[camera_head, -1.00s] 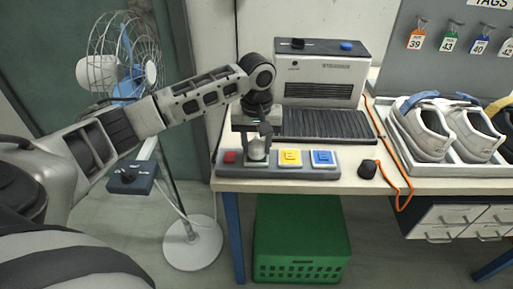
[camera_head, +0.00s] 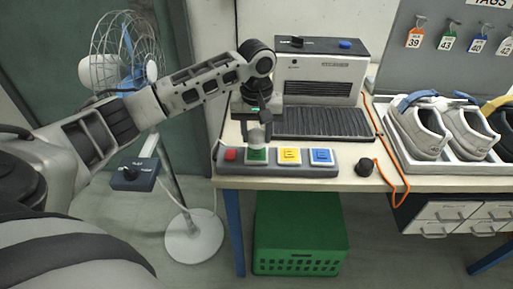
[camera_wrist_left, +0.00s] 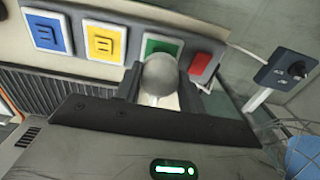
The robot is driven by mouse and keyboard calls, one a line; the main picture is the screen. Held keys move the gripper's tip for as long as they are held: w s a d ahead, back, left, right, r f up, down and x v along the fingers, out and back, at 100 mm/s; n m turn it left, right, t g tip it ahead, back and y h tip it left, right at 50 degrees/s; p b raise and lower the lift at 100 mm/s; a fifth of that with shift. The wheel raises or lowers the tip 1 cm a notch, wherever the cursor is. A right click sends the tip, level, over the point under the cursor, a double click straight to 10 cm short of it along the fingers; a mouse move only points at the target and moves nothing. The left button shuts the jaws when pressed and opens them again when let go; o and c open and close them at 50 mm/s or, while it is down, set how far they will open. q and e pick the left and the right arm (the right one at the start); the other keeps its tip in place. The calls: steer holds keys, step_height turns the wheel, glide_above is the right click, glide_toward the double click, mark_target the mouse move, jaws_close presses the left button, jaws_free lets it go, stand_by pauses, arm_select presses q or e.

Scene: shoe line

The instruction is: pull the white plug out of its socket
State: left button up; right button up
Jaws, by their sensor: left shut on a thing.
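My left gripper (camera_head: 258,124) is over the socket strip (camera_head: 228,170) at the front left of the bench. It is shut on the white plug (camera_head: 257,133), which hangs below the fingers. The green socket (camera_head: 257,155) shows under the plug, and the plug looks lifted clear of it. In the left wrist view the plug's round grey-white head (camera_wrist_left: 160,73) sits between the fingers, with the green socket (camera_wrist_left: 163,46) partly hidden behind it. My right gripper is in neither view.
On the same strip are a red switch (camera_head: 230,155), a yellow socket (camera_head: 290,155) and a blue socket (camera_head: 322,157). A machine with a dark ribbed belt (camera_head: 315,122) stands behind. A black knob (camera_head: 364,167) and orange cord (camera_head: 397,185) lie right. A fan (camera_head: 122,60) stands left.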

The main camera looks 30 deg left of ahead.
arm_select(q)
steer(key=shift+r, duration=1.1)
